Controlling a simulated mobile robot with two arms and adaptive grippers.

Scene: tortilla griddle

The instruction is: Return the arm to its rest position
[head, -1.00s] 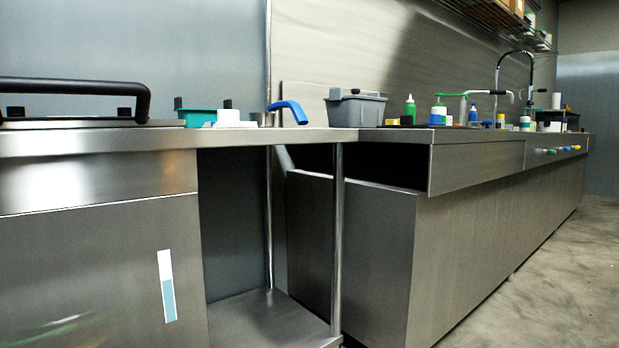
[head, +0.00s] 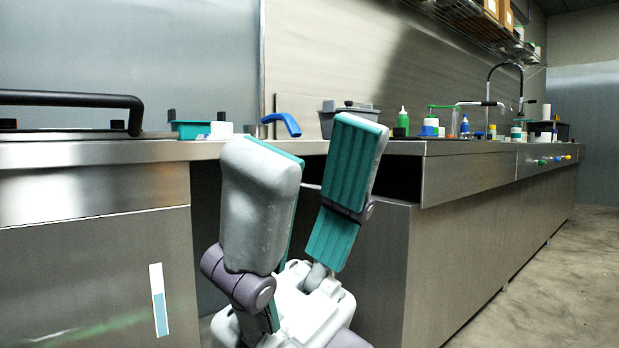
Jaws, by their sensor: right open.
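My right gripper (head: 306,160) is in the lower middle of the head view, pointing up. Its two grey fingers with teal ribbed pads stand apart, and nothing shows between them. It is in front of the steel counter and hides part of the counter's edge and the open bay below. My left gripper is not in the view.
The steel counter (head: 90,152) runs from the left to the back right. On it are a black-handled griddle lid (head: 70,98), a teal container (head: 190,129), a blue handle (head: 283,120), a grey bin (head: 335,112) and several bottles. Open floor (head: 560,270) lies at the right.

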